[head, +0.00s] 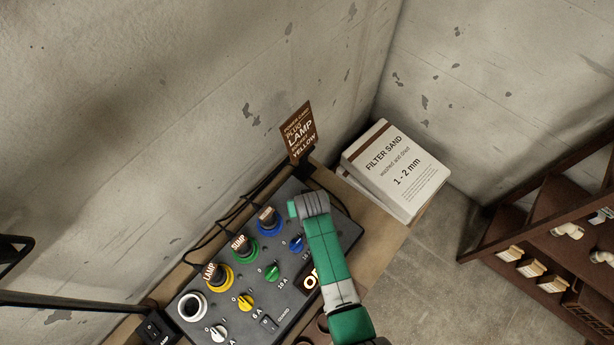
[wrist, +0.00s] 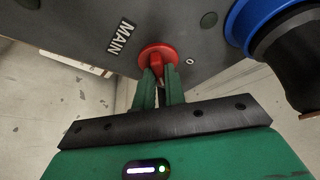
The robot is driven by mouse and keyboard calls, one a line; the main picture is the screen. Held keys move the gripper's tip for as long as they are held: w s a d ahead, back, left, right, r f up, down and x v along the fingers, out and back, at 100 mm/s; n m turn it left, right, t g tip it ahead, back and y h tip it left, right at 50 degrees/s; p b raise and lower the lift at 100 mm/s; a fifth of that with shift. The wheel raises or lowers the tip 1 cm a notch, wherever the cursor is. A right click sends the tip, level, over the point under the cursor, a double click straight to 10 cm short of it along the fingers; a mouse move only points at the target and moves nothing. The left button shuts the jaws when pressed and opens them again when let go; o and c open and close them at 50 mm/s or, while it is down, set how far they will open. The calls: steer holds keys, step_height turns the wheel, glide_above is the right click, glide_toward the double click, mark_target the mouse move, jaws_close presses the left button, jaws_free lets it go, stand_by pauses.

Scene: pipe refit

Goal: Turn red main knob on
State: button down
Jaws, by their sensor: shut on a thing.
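The red main knob (wrist: 157,57) shows in the wrist view on the dark grey panel, beside the white label MAIN (wrist: 120,37). My gripper (wrist: 158,75) has its green fingers closed on the knob's raised grip. A small "0" mark is printed to the right of the knob. In the head view my green arm reaches over the right end of the control panel (head: 290,195), and the red knob is hidden behind it there.
The panel carries blue, green and yellow sockets with plugs, an empty white socket (head: 193,307), and small knobs such as the green one (head: 272,273). A sign (head: 300,133) and filter sand bags (head: 397,168) stand behind. A brown shelf (head: 550,235) is at right.

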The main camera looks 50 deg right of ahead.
steer(key=m+g, duration=0.1)
steer(key=m, duration=0.1)
steer(key=m+h+b, duration=0.1)
steer(key=m, duration=0.2)
steer(key=shift+w+a+m+g, duration=0.1)
steer(key=shift+w+m+g, duration=0.05)
steer(key=shift+m+g, duration=0.2)
steer(key=shift+w+m+g+h+b, duration=0.1)
steer(key=shift+m+g+h+b, duration=0.1)
steer(key=shift+m+g+b, duration=0.65)
steer(key=shift+m+h+b, duration=0.2)
steer(key=shift+m+b, duration=0.35)
steer(key=shift+m, duration=0.75)
steer(key=c, duration=1.5)
jaws_free()
steer(key=shift+o, duration=0.2)
steer(key=shift+r, duration=0.1)
steer(key=v, duration=0.7)
steer(key=shift+r+p, duration=0.35)
steer(key=shift+p, duration=0.05)
steer(key=shift+a, duration=0.15)
